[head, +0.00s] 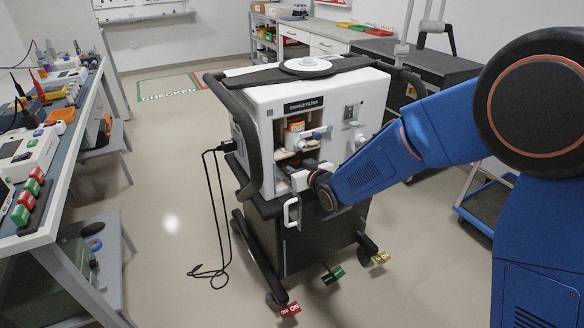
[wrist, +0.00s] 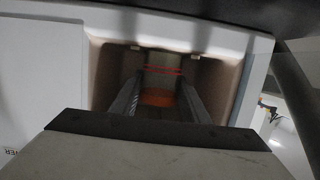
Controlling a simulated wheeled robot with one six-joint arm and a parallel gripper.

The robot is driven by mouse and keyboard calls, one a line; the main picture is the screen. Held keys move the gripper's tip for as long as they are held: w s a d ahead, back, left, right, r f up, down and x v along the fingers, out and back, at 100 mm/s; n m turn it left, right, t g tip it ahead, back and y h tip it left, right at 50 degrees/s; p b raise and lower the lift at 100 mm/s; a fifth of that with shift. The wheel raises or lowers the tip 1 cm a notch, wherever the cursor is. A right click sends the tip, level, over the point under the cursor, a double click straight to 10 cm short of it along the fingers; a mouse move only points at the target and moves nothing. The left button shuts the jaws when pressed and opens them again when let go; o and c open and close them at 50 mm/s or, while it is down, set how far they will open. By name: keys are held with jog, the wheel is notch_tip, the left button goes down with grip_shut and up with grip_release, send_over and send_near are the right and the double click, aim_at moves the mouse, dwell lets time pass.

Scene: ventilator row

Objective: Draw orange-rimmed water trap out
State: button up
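The ventilator (head: 275,105) is a white cabinet on a dark wheeled stand, with open bays in its front. My gripper (head: 303,178) reaches into the lower front bay, and its fingertips are hidden in the head view. In the wrist view my gripper's two fingers (wrist: 161,98) extend into the bay, one on each side of a pale cylinder with red lines and an orange band, which looks like the water trap (wrist: 157,97). The fingers are close to its sides; whether they touch it is unclear. An orange-and-white container (head: 294,128) sits in the bay above.
The recess wall (wrist: 105,70) is close around my fingers. A white handle (head: 291,212) sticks out below the bay. A bench (head: 70,150) with instruments stands at left, and a blue cart (head: 487,200) at right. A black cable hangs at the ventilator's left; floor there is mostly clear.

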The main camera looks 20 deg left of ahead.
jog(key=shift+r, duration=0.5)
dwell(0.3)
jog(key=shift+d, duration=0.1)
jog(key=shift+s+d, duration=0.1)
jog(key=shift+s, duration=0.1)
jog(key=f+v, duration=0.3)
jog(key=v, duration=0.9)
jog(key=shift+s+d, duration=0.25)
jog(key=shift+d, duration=0.15)
dwell(0.9)
jog(key=shift+r, duration=0.1)
